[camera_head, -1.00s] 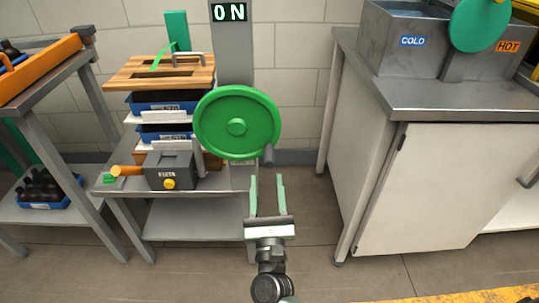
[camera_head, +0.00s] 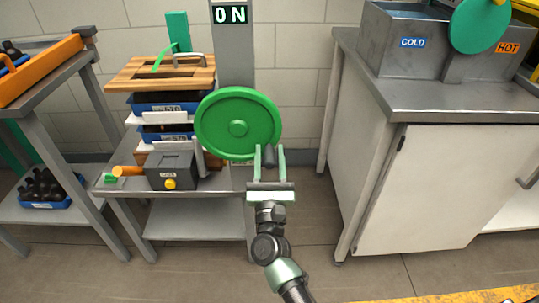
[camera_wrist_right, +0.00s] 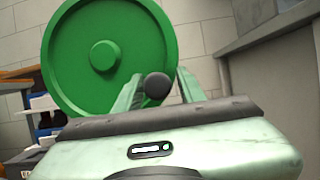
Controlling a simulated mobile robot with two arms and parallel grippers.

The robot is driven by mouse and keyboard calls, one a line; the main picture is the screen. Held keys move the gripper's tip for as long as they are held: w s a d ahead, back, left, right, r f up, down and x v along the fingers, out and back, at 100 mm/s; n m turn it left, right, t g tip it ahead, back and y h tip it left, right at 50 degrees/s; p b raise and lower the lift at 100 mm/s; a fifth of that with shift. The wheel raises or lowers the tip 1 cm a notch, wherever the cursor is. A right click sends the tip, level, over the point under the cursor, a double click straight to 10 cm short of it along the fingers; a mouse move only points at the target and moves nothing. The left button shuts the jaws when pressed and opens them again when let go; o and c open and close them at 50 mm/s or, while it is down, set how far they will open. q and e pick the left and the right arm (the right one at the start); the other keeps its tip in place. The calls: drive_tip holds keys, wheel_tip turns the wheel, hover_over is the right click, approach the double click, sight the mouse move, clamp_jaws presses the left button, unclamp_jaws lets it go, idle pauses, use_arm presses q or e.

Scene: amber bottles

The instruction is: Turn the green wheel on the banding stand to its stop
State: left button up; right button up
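The green wheel (camera_head: 222,112) stands upright in front of a grey post with an "ON" sign (camera_head: 229,12). A dark grey handle knob (camera_head: 270,157) sits at the wheel's lower right rim. My right gripper (camera_head: 270,152) is open at the knob, one finger on each side of it. In the right wrist view, the wheel (camera_wrist_right: 85,55) fills the upper left, and the knob (camera_wrist_right: 158,86) lies between the two fingers of my gripper (camera_wrist_right: 157,85). I cannot tell whether the fingers touch the knob. My left gripper is not in view.
A bench (camera_head: 225,181) left of the wheel's front holds a dark box (camera_head: 170,170) and stacked blue trays under a wooden board (camera_head: 165,73). A sink cabinet (camera_head: 440,190) stands to the right. An orange tray (camera_head: 40,70) is at far left. Floor between bench and cabinet is clear.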

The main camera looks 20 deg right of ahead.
clamp_jaws()
idle(1.2)
